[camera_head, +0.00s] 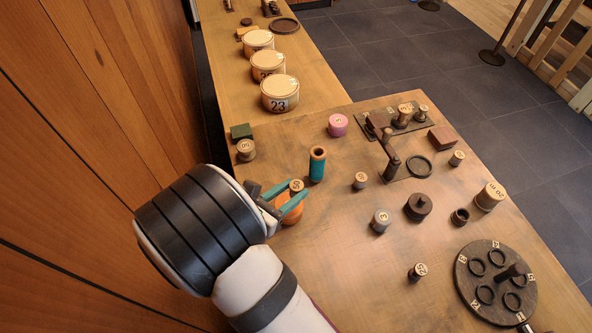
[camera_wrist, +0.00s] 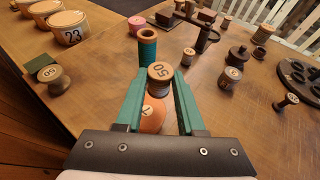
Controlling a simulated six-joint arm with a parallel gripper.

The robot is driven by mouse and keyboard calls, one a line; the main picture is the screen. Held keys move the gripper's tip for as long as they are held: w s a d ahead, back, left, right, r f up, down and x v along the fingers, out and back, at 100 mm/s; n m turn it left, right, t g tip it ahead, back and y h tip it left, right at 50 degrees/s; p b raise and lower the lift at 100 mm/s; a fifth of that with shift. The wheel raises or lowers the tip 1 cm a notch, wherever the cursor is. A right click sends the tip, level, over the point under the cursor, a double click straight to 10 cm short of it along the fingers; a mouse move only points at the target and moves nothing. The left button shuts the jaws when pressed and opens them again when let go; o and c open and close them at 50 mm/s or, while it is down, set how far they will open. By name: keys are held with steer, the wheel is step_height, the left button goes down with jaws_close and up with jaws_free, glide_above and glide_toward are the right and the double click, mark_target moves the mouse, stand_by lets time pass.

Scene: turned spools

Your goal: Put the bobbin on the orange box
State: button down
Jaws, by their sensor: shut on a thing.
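The bobbin (camera_head: 296,186) is a small turned wooden spool with a number on its pale top. My gripper (camera_head: 286,193) is shut on it with teal fingers on either side. In the wrist view, the bobbin (camera_wrist: 160,76) stands upright between the fingertips of my gripper (camera_wrist: 159,88). The round orange box (camera_head: 292,210) is directly below the bobbin, partly hidden by my fingers. In the wrist view, the orange box (camera_wrist: 152,117) shows between the fingers with a number label on it. I cannot tell whether the bobbin touches the box.
A tall teal-wound spool (camera_head: 317,165) stands just behind the box. A wooden spool (camera_head: 246,150) and green block (camera_head: 241,131) are at left. Small spools stand to the right, with a dark round rack (camera_head: 470,290) at front right.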

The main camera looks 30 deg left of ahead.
steer(key=f, duration=0.1)
steer(key=a+f, duration=0.1)
steer(key=f, duration=0.3)
steer(key=shift+s+a, duration=0.2)
steer(key=shift+a, duration=0.2)
steer(key=shift+f, duration=0.15)
steer(key=c, duration=0.5)
jaws_free()
